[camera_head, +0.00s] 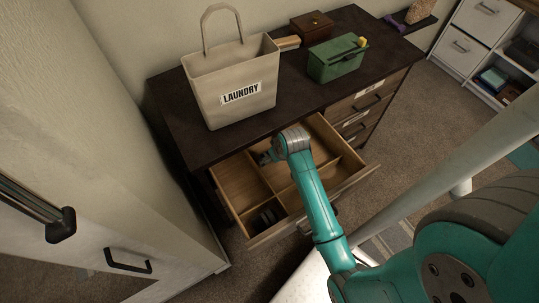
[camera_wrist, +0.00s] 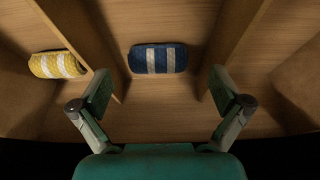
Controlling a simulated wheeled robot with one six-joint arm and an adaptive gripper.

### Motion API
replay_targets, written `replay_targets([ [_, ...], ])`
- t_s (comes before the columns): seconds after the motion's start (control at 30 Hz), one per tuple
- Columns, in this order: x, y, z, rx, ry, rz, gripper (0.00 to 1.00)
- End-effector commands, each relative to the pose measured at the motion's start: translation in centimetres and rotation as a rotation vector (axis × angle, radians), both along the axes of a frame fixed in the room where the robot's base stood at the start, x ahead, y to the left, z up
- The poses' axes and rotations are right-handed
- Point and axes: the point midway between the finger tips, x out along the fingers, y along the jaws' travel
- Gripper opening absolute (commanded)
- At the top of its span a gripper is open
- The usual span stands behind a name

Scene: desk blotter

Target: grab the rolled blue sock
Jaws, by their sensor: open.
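The rolled blue sock (camera_wrist: 158,59) shows in the wrist view, dark blue with two pale stripes. It lies on the wooden drawer floor between two dividers, centred ahead of my gripper (camera_wrist: 160,84). My gripper is open, with one finger to each side of the sock's line and nothing between them. The fingers appear apart from the sock. In the head view my gripper (camera_head: 266,157) is down at the open drawer (camera_head: 236,187), near its back, and the blue sock cannot be made out there.
A yellow and white rolled sock (camera_wrist: 57,64) lies beyond the left divider (camera_wrist: 82,40). Dark rolled items (camera_head: 266,217) sit in the drawer's front left compartment. A laundry bag (camera_head: 232,88), a green bin (camera_head: 337,60) and a brown box (camera_head: 312,25) stand on the dresser top (camera_head: 188,135).

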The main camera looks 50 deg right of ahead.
Motion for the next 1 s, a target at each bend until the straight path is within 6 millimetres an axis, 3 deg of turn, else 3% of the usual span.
replay_targets([
  [0.4, 2.0, -0.9, -4.2, -0.001, 0.0, 0.001, 1.0],
  [0.7, 2.2, -1.0, -4.7, -0.002, -0.001, 0.001, 1.0],
  [0.77, 2.2, -1.0, -4.7, -0.002, -0.001, 0.001, 0.9],
  [0.9, 2.2, -1.0, -4.7, -0.002, -0.001, 0.001, 0.55],
  [1.0, 2.2, -1.0, -4.7, -0.002, -0.001, 0.001, 0.54],
])
